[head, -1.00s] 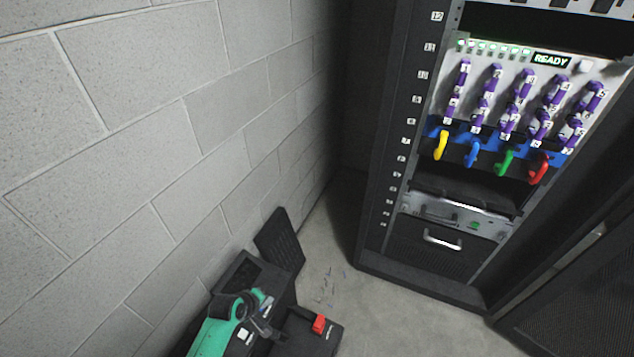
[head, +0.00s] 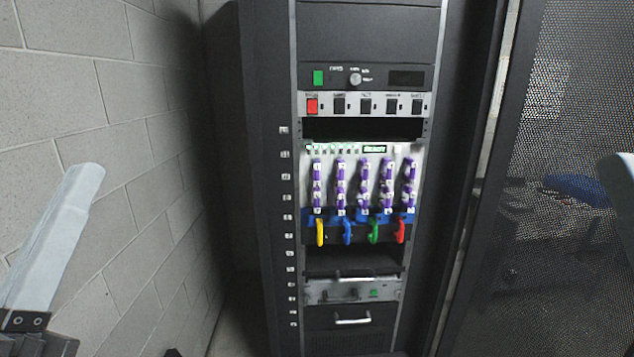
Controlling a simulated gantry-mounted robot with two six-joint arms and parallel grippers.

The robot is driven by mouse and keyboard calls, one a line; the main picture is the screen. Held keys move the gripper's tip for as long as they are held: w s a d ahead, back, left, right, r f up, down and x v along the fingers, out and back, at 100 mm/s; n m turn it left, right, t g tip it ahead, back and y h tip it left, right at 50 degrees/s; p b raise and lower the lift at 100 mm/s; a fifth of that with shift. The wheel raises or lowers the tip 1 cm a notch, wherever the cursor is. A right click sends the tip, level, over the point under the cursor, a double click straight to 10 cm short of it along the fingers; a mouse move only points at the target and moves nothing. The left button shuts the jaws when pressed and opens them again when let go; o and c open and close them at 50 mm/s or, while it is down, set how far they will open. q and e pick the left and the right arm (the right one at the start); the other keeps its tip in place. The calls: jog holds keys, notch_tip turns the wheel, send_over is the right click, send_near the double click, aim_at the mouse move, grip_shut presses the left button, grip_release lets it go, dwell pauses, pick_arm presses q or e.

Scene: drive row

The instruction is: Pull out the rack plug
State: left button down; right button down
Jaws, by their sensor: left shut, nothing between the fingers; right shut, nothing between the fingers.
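The rack (head: 270,200) stands in the middle of the head view. A light panel (head: 400,150) in it carries purple connectors (head: 363,186) in columns with small white labels. Below them hang a yellow handle (head: 320,232), a blue handle (head: 347,232), a green handle (head: 373,231) and a red handle (head: 400,230). I cannot tell which part is the rack plug. My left gripper (head: 85,175) is shut and empty at the left, pointing up, apart from the rack. My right gripper (head: 621,175) is shut and empty, partly cut off at the right edge.
Above are a red switch (head: 312,106), dark switches (head: 365,105), a green button (head: 318,77) and a knob (head: 355,79). A drawer with a silver handle (head: 352,321) is below. A block wall (head: 140,110) bounds the left; a mesh door (head: 560,110) stands at the right.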

pick_arm(q)
jog(key=s+r+m+t, duration=0.1)
jog(key=s+r+m, duration=0.1)
jog(key=s, duration=0.3)
notch_tip(320, 180, up, 38)
jog(key=w+m+p, duration=0.1)
jog(key=p, duration=3.7)
jog(key=shift+a+f, duration=0.15)
jog(key=shift+a, duration=0.1)
